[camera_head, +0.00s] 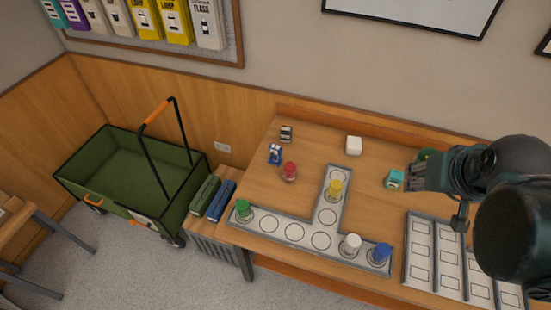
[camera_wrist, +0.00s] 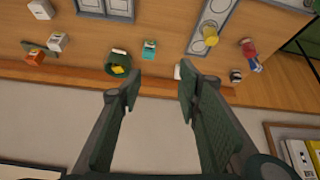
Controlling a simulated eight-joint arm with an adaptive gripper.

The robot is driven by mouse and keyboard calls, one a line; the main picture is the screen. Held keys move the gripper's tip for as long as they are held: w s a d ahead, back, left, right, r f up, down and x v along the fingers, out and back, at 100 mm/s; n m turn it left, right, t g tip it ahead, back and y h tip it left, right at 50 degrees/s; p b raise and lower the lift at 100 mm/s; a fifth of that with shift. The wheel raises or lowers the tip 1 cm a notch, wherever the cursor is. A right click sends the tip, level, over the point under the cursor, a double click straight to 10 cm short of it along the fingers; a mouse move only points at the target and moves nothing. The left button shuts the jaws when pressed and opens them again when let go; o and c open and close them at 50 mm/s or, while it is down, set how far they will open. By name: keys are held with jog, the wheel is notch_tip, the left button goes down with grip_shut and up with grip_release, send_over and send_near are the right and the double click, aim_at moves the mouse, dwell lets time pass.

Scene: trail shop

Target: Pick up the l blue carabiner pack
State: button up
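A small upright blue-and-white pack (camera_head: 274,154), which looks like the blue carabiner pack, stands on the left back part of the wooden table, beside a red piece (camera_head: 289,171). In the wrist view the blue pack (camera_wrist: 254,65) is at the right, partly overlapped by the red piece (camera_wrist: 248,47). My gripper (camera_wrist: 158,92) is open with nothing between its fingers. In the head view my gripper (camera_head: 415,177) is at the right, above the table and well away from the blue pack. Its fingers are hard to make out there.
A black-and-white pack (camera_head: 286,133) stands behind the blue pack. A white block (camera_head: 354,145) and a teal box (camera_head: 395,179) lie between it and my gripper. A grey T-shaped board (camera_head: 267,226) holds coloured pieces. A green bowl (camera_wrist: 118,60) and a sectioned tray (camera_head: 408,262) are at right.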

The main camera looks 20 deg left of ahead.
jog(key=w+a+n+g, duration=0.2)
jog(key=w+a+n, duration=0.2)
jog(key=w+a, duration=0.6)
jog(key=n+g+p, duration=0.2)
jog(key=n+g, duration=0.2)
jog(key=n, duration=0.7)
send_over(276, 147)
notch_tip(276, 147, down, 23)
jog(key=shift+w+a+r, duration=0.15)
jog(key=shift+r, duration=0.05)
jog(key=shift+a+f, duration=0.15)
jog(key=shift+f, duration=0.05)
jog(key=shift+f+b, duration=0.35)
jog(key=shift+f, duration=0.95)
jog(key=shift+d+f+b, duration=0.2)
jog(key=shift+f+b, duration=0.1)
jog(key=shift+f, duration=2.3)
